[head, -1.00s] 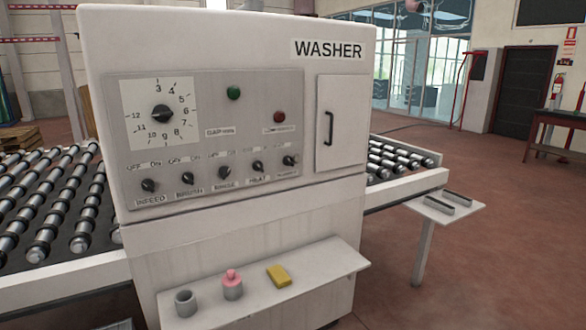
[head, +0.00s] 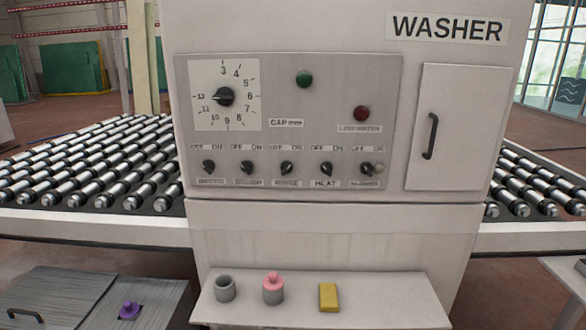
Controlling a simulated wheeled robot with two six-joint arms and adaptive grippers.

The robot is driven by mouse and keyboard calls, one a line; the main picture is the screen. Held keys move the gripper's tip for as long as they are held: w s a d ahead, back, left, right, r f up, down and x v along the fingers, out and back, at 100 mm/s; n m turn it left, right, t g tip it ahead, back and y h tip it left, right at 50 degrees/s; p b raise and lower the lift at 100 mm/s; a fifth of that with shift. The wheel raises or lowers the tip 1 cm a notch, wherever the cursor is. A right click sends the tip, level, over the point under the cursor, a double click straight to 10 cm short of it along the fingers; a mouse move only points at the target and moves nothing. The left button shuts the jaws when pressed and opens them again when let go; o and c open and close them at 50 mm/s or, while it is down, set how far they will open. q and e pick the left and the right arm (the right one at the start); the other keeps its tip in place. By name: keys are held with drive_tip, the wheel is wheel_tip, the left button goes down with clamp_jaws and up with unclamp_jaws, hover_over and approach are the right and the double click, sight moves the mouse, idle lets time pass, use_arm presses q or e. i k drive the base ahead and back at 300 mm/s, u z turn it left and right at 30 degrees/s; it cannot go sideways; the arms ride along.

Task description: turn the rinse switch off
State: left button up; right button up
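The washer's control panel (head: 290,110) faces me, with a row of black rotary switches along its lower part. The rinse switch (head: 286,168) is the middle one, above a small blurred label that seems to read RINSE, with OFF on the left and ON on the right above it. Its pointer is too small to read surely. The infeed switch (head: 208,167) and another switch (head: 247,167) are to its left. The heat switch (head: 326,168) and a last switch (head: 367,169) are to its right. Neither of my grippers is in view.
A large dial (head: 224,96), a green button (head: 304,78) and a red button (head: 361,113) sit above the switches. A cabinet door handle (head: 430,136) is at right. A shelf (head: 385,300) juts out below, holding a grey cup, a pink-topped container and a yellow block.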

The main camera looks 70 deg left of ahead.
sight(287, 167)
drive_tip(key=u, duration=0.8)
drive_tip(key=i, duration=0.8)
drive_tip(key=u, duration=0.9)
